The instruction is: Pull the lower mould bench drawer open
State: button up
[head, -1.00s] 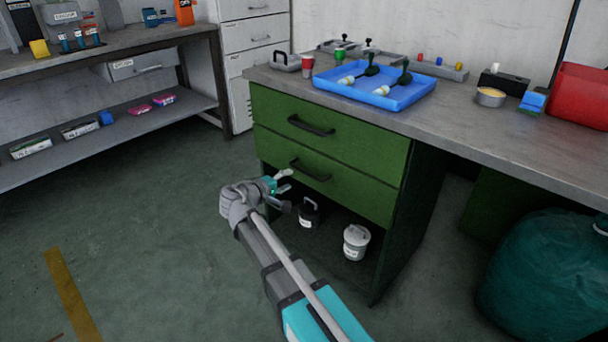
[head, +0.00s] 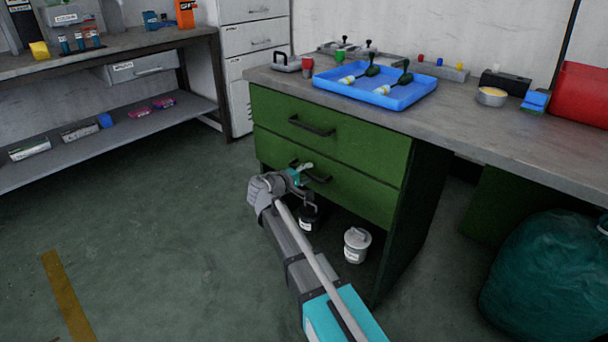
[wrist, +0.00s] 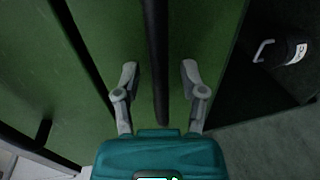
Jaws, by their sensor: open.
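The lower green drawer (head: 358,190) of the mould bench is shut, its front in line with the upper drawer (head: 365,145). Its dark bar handle (head: 322,179) is partly hidden by my gripper (head: 308,180) in the head view. In the wrist view the lower drawer's handle (wrist: 156,50) runs lengthwise between the two spread fingers of my gripper (wrist: 160,78). The fingers stand apart on either side of the bar, with gaps to it. I cannot tell how deep the fingertips reach past the bar.
The upper handle (head: 312,126) is just above. A black pot (head: 308,219) and a white lidded pot (head: 357,245) stand below the drawers. A blue tray (head: 400,98) sits on the bench top. Floor to the left is clear.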

grip_shut()
jog(key=shift+a, duration=0.3)
jog(key=shift+s+d, duration=0.15)
jog(key=shift+d, duration=0.15)
